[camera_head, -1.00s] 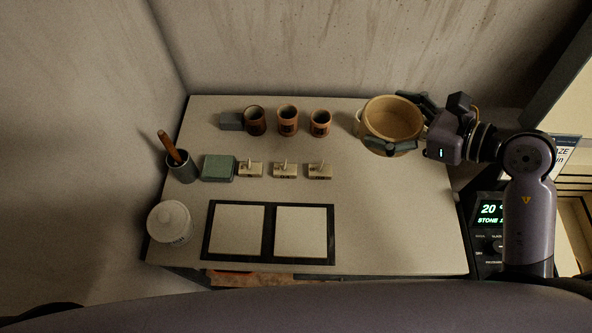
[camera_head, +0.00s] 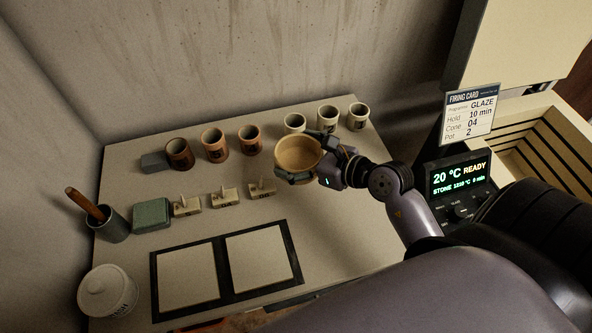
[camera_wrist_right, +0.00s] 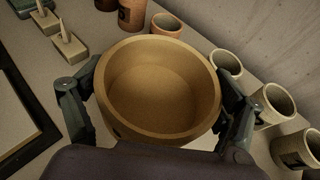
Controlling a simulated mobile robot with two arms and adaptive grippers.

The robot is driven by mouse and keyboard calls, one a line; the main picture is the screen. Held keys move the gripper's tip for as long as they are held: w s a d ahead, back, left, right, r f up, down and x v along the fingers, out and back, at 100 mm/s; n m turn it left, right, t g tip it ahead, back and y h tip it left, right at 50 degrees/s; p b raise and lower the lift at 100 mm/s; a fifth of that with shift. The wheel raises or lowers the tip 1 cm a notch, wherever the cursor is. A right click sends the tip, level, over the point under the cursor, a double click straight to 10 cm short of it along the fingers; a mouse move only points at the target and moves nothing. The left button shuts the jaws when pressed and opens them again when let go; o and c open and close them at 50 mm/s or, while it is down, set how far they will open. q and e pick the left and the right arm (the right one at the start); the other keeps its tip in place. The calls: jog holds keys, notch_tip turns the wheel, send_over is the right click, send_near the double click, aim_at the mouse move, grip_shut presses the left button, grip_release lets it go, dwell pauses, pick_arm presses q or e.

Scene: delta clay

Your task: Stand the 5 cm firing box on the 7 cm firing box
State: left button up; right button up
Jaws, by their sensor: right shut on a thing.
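One firing box is in view, a round, open, tan tub (camera_head: 298,150) towards the right of the worktable in the head view. Its size cannot be read, and I cannot tell whether it is the 5 cm or the 7 cm one. My right gripper (camera_head: 312,161) is shut on it, a finger on each side. In the right wrist view the tub (camera_wrist_right: 158,88) is upright and looks empty, between the fingers of the gripper (camera_wrist_right: 158,108). Whether its base touches the table is hidden. A second firing box is not visible. My left gripper is not in view.
Three brown cups (camera_head: 214,146) and three cream cups (camera_head: 327,118) stand along the back of the table (camera_head: 330,215). Small cream stands (camera_head: 222,198), a green block (camera_head: 152,215) and a framed pair of tiles (camera_head: 262,260) lie left. An open kiln (camera_head: 545,150) is right.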

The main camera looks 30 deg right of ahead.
jog(key=shift+f+b, duration=0.4)
jog(key=shift+f, duration=2.45)
jog(key=shift+f, duration=0.1)
jog(key=o, duration=1.1)
